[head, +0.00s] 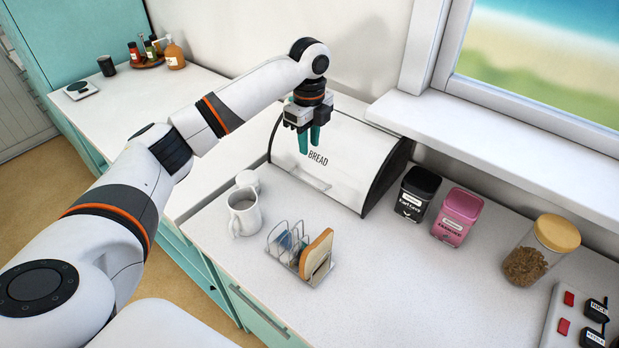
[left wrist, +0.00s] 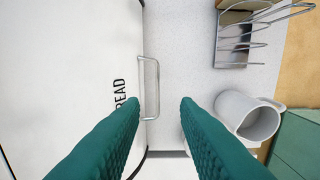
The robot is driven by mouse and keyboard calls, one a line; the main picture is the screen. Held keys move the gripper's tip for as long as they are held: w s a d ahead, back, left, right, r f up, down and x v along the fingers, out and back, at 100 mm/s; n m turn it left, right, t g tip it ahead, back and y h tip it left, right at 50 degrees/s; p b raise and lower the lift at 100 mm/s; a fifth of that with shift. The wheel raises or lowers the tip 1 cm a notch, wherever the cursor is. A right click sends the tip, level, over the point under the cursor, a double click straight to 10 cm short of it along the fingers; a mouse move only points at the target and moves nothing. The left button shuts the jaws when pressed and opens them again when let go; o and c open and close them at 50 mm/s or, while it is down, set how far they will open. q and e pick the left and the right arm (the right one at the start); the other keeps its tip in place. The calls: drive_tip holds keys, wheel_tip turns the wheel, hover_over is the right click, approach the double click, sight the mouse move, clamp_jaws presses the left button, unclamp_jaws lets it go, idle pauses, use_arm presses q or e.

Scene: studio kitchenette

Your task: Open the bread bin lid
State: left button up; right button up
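The white bread bin (head: 345,150) stands on the counter against the wall, its curved lid closed and marked BREAD, with dark end panels. Its bar handle (head: 308,178) is low on the lid front; in the left wrist view the handle (left wrist: 151,88) shows just ahead of the gap between the fingertips. My left gripper (head: 309,148) has teal fingers pointing down above the lid. It is open and empty, apart from the handle; the left wrist view shows its fingers (left wrist: 161,101) spread. My right gripper is in neither view.
In front of the bin stand a white mug (head: 244,214) and a wire toast rack (head: 290,258) holding bread. To the right are a black canister (head: 416,195), a pink canister (head: 457,215) and a glass jar (head: 527,262). A window sill (head: 500,130) runs behind.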

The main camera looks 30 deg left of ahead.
sight(309, 184)
use_arm(q)
drive_tip(key=f, duration=0.4)
drive_tip(key=f+p, duration=0.1)
drive_tip(key=f, duration=0.3)
drive_tip(key=f+p, duration=0.1)
drive_tip(key=f, duration=0.2)
drive_tip(key=shift+w+a+f, duration=0.15)
drive_tip(key=shift+w+f, duration=0.15)
drive_tip(key=shift+f, duration=0.1)
drive_tip(key=shift+s+f, duration=0.1)
drive_tip(key=shift+f, duration=0.25)
clamp_jaws()
